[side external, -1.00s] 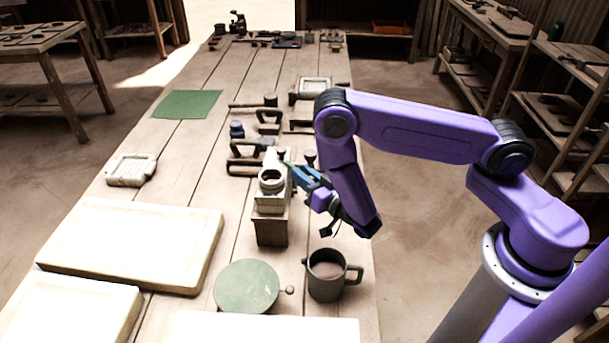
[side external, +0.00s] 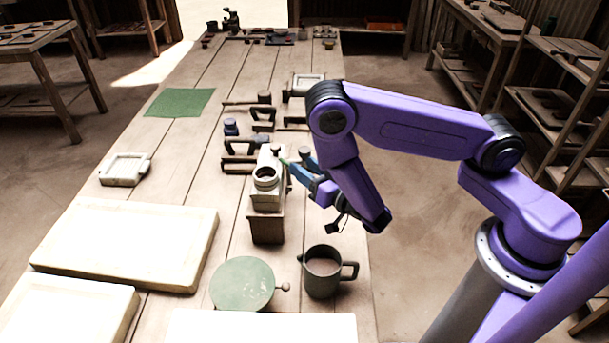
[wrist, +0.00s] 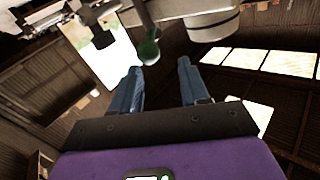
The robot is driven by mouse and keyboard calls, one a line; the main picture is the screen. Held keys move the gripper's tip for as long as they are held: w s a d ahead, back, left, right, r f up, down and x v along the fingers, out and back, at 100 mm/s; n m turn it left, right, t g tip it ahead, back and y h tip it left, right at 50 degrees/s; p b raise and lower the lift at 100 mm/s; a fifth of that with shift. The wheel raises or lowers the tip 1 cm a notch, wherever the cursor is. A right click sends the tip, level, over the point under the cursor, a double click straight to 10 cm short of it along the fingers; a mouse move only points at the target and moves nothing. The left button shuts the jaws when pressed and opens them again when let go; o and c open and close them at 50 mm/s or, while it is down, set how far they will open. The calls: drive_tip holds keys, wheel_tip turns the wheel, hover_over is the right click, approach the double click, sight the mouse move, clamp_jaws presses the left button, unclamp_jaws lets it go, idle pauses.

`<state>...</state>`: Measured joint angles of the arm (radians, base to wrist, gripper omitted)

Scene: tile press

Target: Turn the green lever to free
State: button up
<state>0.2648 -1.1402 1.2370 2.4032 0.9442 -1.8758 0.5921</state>
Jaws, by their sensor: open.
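The tile press (side external: 267,195) is a pale body with a round ring on a brown block, standing on the long table. The green lever's tip shows beside the ring (side external: 284,162). In the wrist view the lever is a grey rod ending in a green knob (wrist: 148,50). My gripper (side external: 293,165) is at the right side of the press. Its two blue fingers (wrist: 160,75) are open and apart in the wrist view. The green knob lies between and just beyond the fingertips, with no clear contact. Whether the lever is at free cannot be told.
A dark mug (side external: 322,273) and a round green disc (side external: 243,284) stand in front of the press. Dark-handled tools (side external: 240,162) lie behind it. Pale slabs (side external: 125,243) fill the front left. The table between the green sheet (side external: 180,102) and the slabs is mostly clear.

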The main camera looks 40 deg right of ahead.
drive_tip(key=shift+r, duration=1.95)
